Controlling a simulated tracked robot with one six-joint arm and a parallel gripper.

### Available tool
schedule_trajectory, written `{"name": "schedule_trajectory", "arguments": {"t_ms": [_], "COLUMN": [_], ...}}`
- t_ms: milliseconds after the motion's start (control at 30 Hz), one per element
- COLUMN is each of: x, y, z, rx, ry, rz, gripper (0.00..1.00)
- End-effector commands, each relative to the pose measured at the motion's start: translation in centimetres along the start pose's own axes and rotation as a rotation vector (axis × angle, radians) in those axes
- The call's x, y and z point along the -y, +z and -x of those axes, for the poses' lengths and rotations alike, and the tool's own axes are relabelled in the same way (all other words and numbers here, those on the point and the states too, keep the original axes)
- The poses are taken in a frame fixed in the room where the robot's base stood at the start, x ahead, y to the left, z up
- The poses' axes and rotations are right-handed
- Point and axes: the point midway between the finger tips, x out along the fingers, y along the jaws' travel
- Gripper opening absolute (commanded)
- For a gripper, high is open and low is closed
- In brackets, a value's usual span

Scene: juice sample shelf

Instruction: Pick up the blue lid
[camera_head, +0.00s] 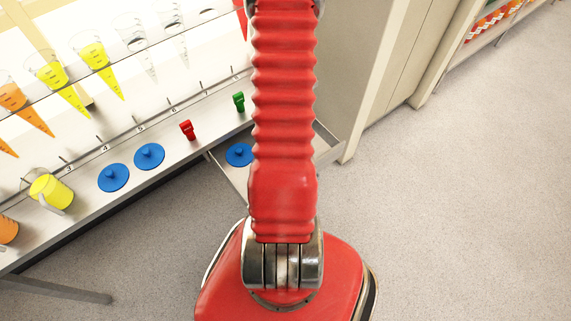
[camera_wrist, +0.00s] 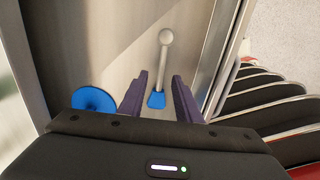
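Two round blue lids with small knobs lie side by side on the white shelf in the head view, a left one (camera_head: 113,177) and a right one (camera_head: 149,156). Another blue lid (camera_head: 239,154) lies on a lower grey surface, partly hidden by my red arm. In the wrist view a round blue lid (camera_wrist: 95,100) lies on a grey metal surface, left of my gripper (camera_wrist: 159,77). My gripper's two purple fingers are apart. Between them in the picture is a grey rod with a round end and a blue foot (camera_wrist: 156,100). No contact shows. The head view hides my gripper behind my arm.
The shelf holds a yellow jug (camera_head: 50,191), a red piece (camera_head: 187,130) and a green piece (camera_head: 239,101). Cone-shaped vessels with yellow (camera_head: 98,60) and orange (camera_head: 24,108) contents hang above. A beige cabinet (camera_head: 345,70) stands behind my arm. The floor at right is clear.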

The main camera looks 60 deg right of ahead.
Motion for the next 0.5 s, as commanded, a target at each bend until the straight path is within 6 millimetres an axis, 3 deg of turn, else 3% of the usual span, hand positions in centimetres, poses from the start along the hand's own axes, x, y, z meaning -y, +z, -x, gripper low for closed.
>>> {"name": "schedule_trajectory", "arguments": {"t_ms": [300, 500], "x": [0.1, 0.0], "y": [0.0, 0.0], "z": [-3.2, -3.9], "rx": [-0.001, 0.000], "ry": [-0.002, 0.000], "rz": [0.000, 0.001], "gripper": [0.31, 0.31]}}
